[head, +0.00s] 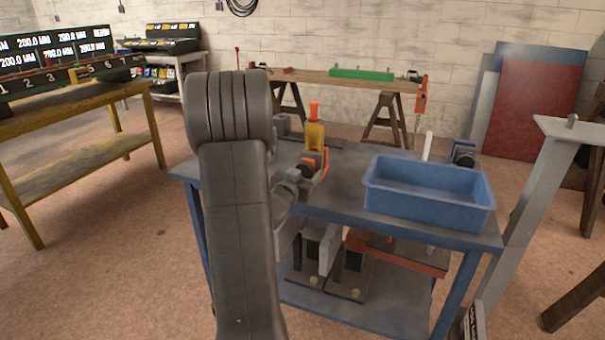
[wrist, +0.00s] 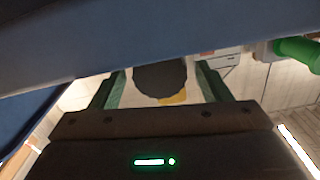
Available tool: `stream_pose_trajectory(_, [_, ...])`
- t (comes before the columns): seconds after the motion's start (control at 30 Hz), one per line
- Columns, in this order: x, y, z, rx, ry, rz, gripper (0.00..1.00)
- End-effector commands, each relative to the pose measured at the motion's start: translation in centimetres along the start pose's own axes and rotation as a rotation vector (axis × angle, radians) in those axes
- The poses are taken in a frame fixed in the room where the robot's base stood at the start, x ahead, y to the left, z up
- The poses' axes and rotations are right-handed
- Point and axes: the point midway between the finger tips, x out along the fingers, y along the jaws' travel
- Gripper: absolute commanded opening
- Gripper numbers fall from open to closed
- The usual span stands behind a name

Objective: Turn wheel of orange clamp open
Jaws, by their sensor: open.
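An orange clamp (head: 323,163) shows at the left part of the blue cart's top, with a yellow body (head: 315,136) and an upright orange handle (head: 314,110) right behind it. I cannot tell whether these are one piece. My gripper (head: 306,172) is at the clamp, partly hidden by my own arm. In the wrist view my gripper (wrist: 160,82) has its two green-edged fingers apart. A dark rounded shape (wrist: 160,78) lies between them, with a bit of yellow (wrist: 173,98) beside it. I cannot tell whether the fingers touch it. The wheel is not clearly made out.
A blue tray (head: 430,209) stands on the right of the cart top (head: 345,205). A dark device (head: 463,155) and a white upright rod (head: 428,146) are behind it. Another orange-red clamp (head: 421,97) hangs at the far wooden bench. A grey post (head: 545,190) stands to the right.

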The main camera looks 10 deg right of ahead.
Motion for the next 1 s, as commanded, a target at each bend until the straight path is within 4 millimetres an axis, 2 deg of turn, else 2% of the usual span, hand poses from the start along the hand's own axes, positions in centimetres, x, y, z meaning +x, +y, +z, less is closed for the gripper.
stream_pose_trajectory(0.03, [-0.01,0.00,0.01,0.000,0.000,0.000,0.70])
stream_pose_trajectory(0.27, [-0.03,0.00,0.00,0.000,0.000,0.000,0.26])
stream_pose_trajectory(0.63, [-0.04,-0.04,-0.12,-0.061,-0.001,0.000,0.25])
stream_pose_trajectory(1.0, [-0.03,-0.15,-0.20,-0.327,-0.002,-0.001,0.25])
